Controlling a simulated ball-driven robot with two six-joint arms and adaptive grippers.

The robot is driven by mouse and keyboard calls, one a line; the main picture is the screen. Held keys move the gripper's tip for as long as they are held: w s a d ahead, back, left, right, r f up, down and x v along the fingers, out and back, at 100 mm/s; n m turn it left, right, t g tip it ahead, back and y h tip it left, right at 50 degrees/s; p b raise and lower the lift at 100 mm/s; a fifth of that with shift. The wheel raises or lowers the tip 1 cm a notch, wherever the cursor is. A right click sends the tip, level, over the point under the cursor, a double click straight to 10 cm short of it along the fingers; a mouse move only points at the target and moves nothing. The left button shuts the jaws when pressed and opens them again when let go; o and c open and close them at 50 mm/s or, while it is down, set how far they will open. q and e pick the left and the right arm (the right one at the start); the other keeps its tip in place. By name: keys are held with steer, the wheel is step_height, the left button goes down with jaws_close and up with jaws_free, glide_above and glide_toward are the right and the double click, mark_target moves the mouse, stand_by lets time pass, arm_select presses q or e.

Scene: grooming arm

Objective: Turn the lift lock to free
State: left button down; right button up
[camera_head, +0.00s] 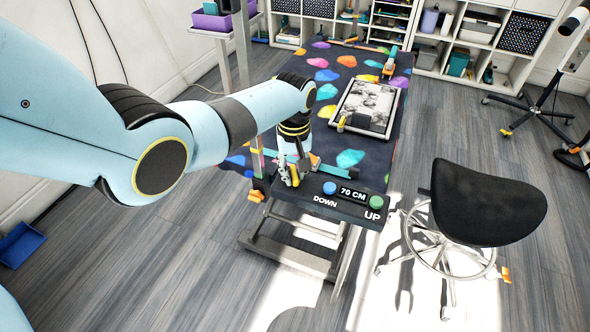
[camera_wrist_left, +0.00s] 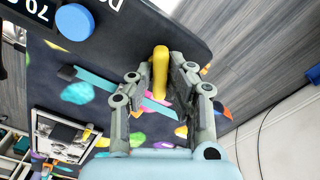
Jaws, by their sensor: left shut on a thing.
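A yellow lever, the lift lock (camera_wrist_left: 160,72), stands at the edge of the dark control panel (camera_head: 349,213) at the near end of the grooming table. In the wrist view it lies between the two fingers of my left gripper (camera_wrist_left: 159,80). In the head view my left gripper (camera_head: 291,172) reaches down at the panel's left end, shut on the lever, which it mostly hides. The lock's markings cannot be read. My right gripper is not in view.
The panel has a blue DOWN button (camera_head: 329,188), a green UP button (camera_head: 376,202) and a 70 CM display (camera_head: 353,194). A framed picture (camera_head: 366,107) lies on the patterned tabletop (camera_head: 325,75). A black stool (camera_head: 487,203) stands to the right.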

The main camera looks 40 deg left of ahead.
arm_select(q)
steer(key=shift+m+p, duration=0.4)
steer(key=shift+m, duration=1.8)
steer(key=shift+m+p, duration=0.3)
steer(key=shift+m, duration=0.3)
steer(key=c, duration=1.2)
jaws_free()
